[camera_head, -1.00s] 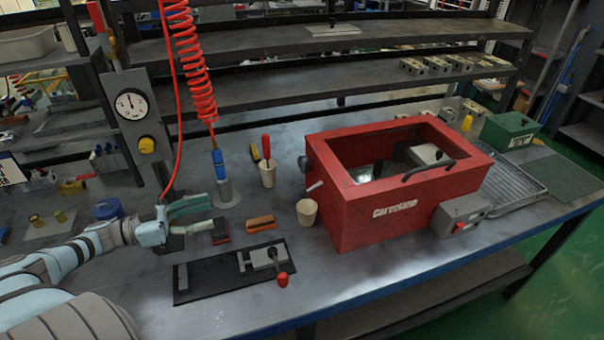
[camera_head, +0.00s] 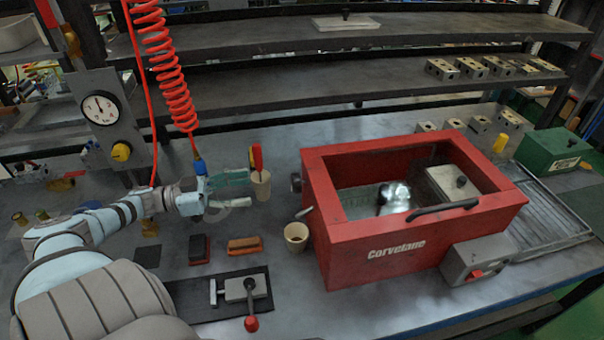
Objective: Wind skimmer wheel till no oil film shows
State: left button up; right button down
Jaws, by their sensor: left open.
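The red Corvetane tank (camera_head: 345,245) stands open on the right half of the bench. Inside it I see a pale, shiny liquid surface (camera_head: 355,203); I cannot tell how much oil film lies on it. A dark round knob (camera_head: 296,182), perhaps the skimmer wheel, sticks out of the tank's left wall. A short light lever (camera_head: 303,213) projects below it. My left gripper (camera_head: 248,190) is open and empty, its fingers pointing right, left of the tank and apart from the knob. My right gripper is out of view.
A beige cup (camera_head: 296,237) stands at the tank's left wall. Another cup with tools (camera_head: 261,188) is by my left fingertips. A red coiled hose (camera_head: 170,75) hangs behind my left wrist.

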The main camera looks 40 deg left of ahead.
aim_at(291, 182)
pick_arm(q)
jog(key=x, duration=0.6)
jog(key=b+x, duration=0.1)
jog(key=x, duration=0.5)
jog(key=shift+s+d+r+b, duration=0.1)
jog(key=shift+d+r+b, duration=0.05)
jog(key=shift+d+b, duration=0.2)
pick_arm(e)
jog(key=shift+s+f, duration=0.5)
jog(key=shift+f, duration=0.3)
pick_arm(q)
jog(key=c, duration=1.1)
jog(key=shift+c, duration=0.2)
jog(key=shift+m, duration=0.4)
